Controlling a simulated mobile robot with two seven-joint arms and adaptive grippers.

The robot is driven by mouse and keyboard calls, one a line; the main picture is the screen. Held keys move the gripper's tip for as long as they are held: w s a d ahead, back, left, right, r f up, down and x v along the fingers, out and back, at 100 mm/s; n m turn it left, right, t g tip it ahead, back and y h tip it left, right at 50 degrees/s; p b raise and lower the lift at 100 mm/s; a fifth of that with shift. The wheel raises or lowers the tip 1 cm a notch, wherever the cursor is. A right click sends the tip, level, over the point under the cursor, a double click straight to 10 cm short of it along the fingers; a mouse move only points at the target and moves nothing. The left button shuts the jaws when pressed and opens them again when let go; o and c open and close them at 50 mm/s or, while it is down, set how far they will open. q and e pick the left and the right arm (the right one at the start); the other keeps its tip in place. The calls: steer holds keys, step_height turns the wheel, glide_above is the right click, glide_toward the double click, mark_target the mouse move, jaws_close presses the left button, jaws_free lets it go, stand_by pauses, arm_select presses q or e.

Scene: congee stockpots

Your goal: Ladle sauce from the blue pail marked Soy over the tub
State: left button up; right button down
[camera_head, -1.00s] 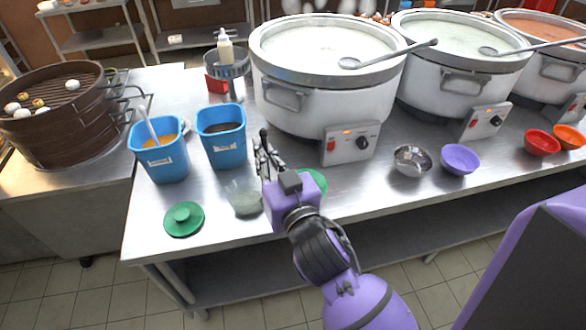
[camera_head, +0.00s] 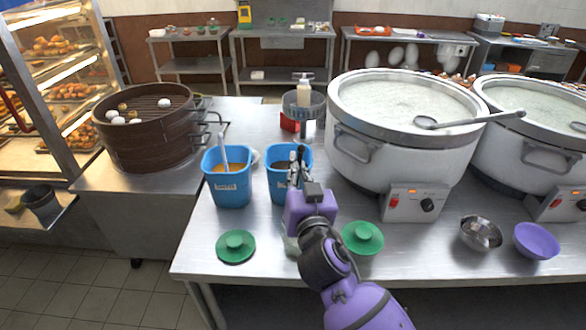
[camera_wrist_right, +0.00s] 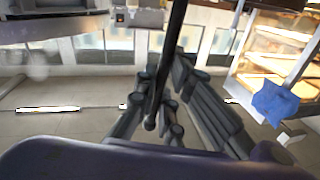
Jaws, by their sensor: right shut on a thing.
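Two blue pails stand side by side in the head view; their labels are too small to read. The right pail (camera_head: 278,183) holds dark sauce and is partly hidden by my right gripper. The left pail (camera_head: 228,190) holds orange sauce with a pale handle leaning in it. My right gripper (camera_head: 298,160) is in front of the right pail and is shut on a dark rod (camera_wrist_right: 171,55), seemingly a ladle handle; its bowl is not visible. The clear tub (camera_head: 291,243) is mostly hidden behind my right wrist. My left gripper is not in view.
A large stockpot (camera_head: 400,150) stands to the right and a brown steamer (camera_head: 145,128) to the left. A metal bowl (camera_head: 480,234) and purple bowl (camera_head: 537,241) sit at the right front.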

steer(key=shift+d+f+m+t+h+b, duration=0.4)
steer(key=shift+d+f+m+b, duration=1.25)
steer(key=shift+d+f+m, duration=0.85)
steer(key=shift+d+f+m+t+h+b, duration=0.25)
steer(key=shift+d+f+m+t+b, duration=0.15)
steer(key=shift+d+f+m+b, duration=2.15)
steer(key=shift+d+f+m+t+h+b, duration=0.4)
steer(key=shift+d+f+m+b, duration=0.6)
steer(key=shift+d+m, duration=1.65)
steer(key=shift+d+f+m+h+b, duration=0.3)
steer(key=shift+d+f+m, duration=0.1)
steer(key=shift+d+f, duration=0.9)
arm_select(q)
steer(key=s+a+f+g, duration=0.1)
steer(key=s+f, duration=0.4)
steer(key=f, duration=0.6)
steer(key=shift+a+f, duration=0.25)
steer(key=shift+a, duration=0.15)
arm_select(e)
steer(key=shift+d+f+m, duration=0.1)
steer(key=shift+f+m, duration=0.2)
